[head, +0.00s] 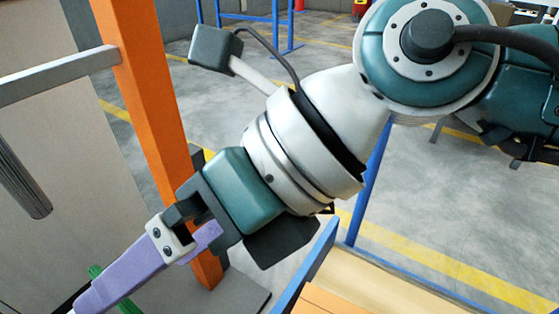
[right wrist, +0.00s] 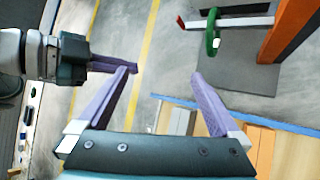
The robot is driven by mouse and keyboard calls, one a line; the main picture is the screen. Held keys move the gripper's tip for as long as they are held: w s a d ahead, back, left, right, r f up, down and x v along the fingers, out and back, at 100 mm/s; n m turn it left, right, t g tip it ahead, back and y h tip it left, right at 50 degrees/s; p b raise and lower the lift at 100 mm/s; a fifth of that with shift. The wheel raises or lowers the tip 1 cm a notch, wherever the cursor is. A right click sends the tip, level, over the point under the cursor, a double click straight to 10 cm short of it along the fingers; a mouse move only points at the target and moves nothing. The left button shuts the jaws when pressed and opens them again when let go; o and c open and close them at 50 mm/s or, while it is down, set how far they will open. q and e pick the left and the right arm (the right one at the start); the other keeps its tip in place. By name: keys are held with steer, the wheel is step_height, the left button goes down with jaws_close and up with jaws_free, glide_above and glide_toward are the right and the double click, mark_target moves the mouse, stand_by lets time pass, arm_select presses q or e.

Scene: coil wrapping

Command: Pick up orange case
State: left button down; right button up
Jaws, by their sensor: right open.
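An orange flat-sided thing (head: 322,302), which may be the orange case, shows at the bottom edge of the head view, cut off by the frame. Orange surfaces also show in the right wrist view (right wrist: 265,148) at the lower right, beyond my right finger; I cannot tell their full shape. My right gripper (right wrist: 164,75) is open with nothing between its purple fingers. In the head view it points to the lower left, away from the orange thing. My left gripper (right wrist: 112,66) shows partly at the left of the right wrist view; its jaw opening is unclear.
A wooden-topped table (head: 385,285) with a blue edge lies at the lower right. An orange post (head: 150,90) stands left, close to my right gripper.

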steer(key=w+d+f+n+h+b, duration=0.1)
steer(key=w+d+f+h+b, duration=0.2)
steer(key=f, duration=0.4)
steer(key=d+f+h+b, duration=0.1)
steer(key=d+f+b, duration=0.35)
steer(key=f, duration=0.35)
steer(key=t+h+b, duration=0.2)
steer(key=h+b, duration=0.3)
glide_above(335, 313)
steer(key=f, duration=0.7)
steer(key=shift+s+a, duration=0.1)
steer(key=shift+a, duration=0.15)
steer(key=shift+h, duration=0.3)
steer(key=f+b, duration=0.3)
steer(key=f, duration=0.1)
steer(key=shift+d+f, duration=0.2)
step_height(335, 313, down, 6)
steer(key=b, duration=0.5)
steer(key=shift+s+d+r, duration=0.1)
steer(key=shift+s+r, duration=0.05)
steer(key=shift+r, duration=0.1)
arm_select(q)
step_height(335, 313, down, 24)
steer(key=shift+f, duration=0.15)
arm_select(e)
steer(key=shift+r, duration=0.1)
steer(key=c, duration=0.8)
jaws_close()
